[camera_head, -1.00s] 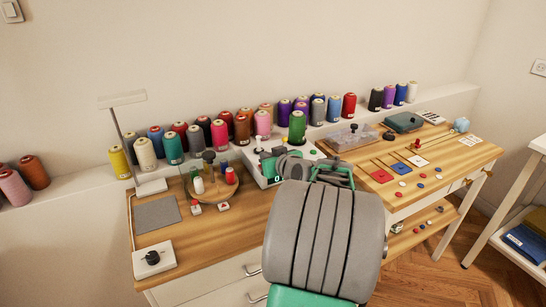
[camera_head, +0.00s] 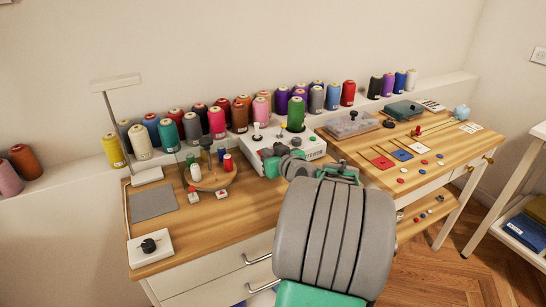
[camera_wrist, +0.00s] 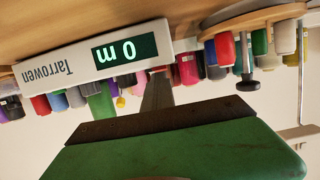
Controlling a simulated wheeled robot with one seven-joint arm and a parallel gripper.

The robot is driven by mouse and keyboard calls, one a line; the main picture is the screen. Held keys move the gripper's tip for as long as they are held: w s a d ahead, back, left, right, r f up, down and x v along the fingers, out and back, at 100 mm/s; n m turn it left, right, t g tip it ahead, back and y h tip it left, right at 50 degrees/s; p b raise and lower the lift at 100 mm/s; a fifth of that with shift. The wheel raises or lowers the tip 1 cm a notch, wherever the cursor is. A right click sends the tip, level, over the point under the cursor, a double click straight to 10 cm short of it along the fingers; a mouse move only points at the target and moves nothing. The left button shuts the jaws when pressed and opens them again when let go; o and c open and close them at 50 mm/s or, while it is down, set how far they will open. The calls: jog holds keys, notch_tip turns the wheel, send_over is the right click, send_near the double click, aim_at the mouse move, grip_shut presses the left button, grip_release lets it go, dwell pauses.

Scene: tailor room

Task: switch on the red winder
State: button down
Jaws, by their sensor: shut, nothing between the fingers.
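A white machine box (camera_head: 257,152) stands at the back of the left bench, with a green thread cone (camera_head: 297,114) and small knobs on top. In the wrist view the box (camera_wrist: 30,75), labelled Tarrowen, appears upside down with a lit display (camera_wrist: 125,50) reading 0 m. I cannot make out a part clearly marked as a red winder. My gripper (camera_head: 277,154) is in front of the box, partly hiding it. In the wrist view my gripper (camera_wrist: 157,90) is shut and empty, close below the display; contact cannot be told.
A round wooden stand (camera_head: 208,179) with small spools is left of the box. A white box with a black knob (camera_head: 150,246) sits at the front left, near a grey mat (camera_head: 153,202). Thread cones line the back ledge. The right bench holds a clear case (camera_head: 351,124) and coloured cards.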

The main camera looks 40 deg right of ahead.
jog(key=shift+a+r, duration=0.15)
jog(key=shift+r, duration=0.2)
jog(key=r+p+v, duration=0.1)
jog(key=v, duration=1)
jog(key=w+a+n+g+y+p, duration=0.25)
jog(key=a+g+y+p, duration=0.4)
jog(key=a, duration=1.05)
jog(key=s+a+r+g+h+p, duration=0.2)
jog(key=s+a+p, duration=0.6)
jog(key=a, duration=0.5)
jog(key=shift+s+r+g+h, duration=0.35)
jog(key=shift+s+g+h, duration=0.3)
jog(key=shift+s+g, duration=0.45)
